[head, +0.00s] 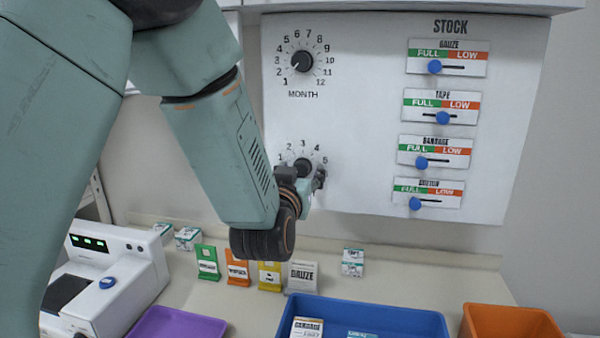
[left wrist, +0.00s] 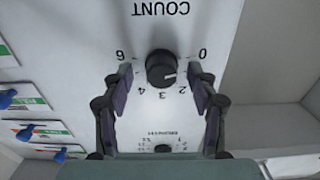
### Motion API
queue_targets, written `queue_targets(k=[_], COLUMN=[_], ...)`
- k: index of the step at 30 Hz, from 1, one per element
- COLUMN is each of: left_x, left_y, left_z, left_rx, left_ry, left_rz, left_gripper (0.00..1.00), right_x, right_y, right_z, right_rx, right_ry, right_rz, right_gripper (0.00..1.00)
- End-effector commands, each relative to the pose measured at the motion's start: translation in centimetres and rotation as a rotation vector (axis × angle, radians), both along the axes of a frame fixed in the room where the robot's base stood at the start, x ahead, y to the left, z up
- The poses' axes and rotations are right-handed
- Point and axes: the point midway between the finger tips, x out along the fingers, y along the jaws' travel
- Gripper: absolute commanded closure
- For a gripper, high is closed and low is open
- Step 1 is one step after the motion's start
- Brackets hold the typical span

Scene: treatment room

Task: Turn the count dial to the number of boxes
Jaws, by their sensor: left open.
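The count dial (head: 303,166) is a black round knob low on the white wall panel, with numbers around its upper side. In the left wrist view the count dial (left wrist: 161,66) appears upside down under the word COUNT, its pale pointer mark toward the lower right, near the low numbers; the exact number is unclear. My left gripper (head: 304,179) is open at the dial. In the wrist view the left gripper's fingers (left wrist: 160,76) stand on either side of the knob, with visible gaps. Boxes include a gauze box (head: 303,276) and a small white-green box (head: 352,262) on the counter.
A blue tray (head: 420,323) holds boxes and is cut off below. Purple (head: 180,323) and orange (head: 510,322) trays flank it. More small boxes (head: 187,238) stand at left beside a white device (head: 125,260). The month dial (head: 302,61) and stock sliders (head: 421,163) share the panel.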

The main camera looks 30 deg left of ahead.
Motion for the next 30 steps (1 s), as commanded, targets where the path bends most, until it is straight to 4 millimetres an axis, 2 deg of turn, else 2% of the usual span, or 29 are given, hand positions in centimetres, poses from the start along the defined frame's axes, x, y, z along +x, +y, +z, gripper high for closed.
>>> queue_targets(k=[2, 21, 30], left_x=[0.07, 0.04, 0.04], left_y=[0.03, 0.0, -0.02], left_z=[-0.03, -0.05, -0.01], left_rx=[0.0, 0.0, 0.055], left_ry=[0.001, 0.001, 0.015], left_rz=[0.0, 0.0, -0.001], left_gripper=[0.42, 0.96, 0.96], right_x=[-0.01, -0.01, -0.01], right_y=[0.0, 0.0, 0.0], right_z=[0.0, 0.0, 0.2], right_rx=[0.0, 0.0, 0.0], right_ry=[0.0, 0.0, 0.0], right_rz=[0.0, 0.0, 0.0], right_gripper=[0.6, 0.6, 0.6])
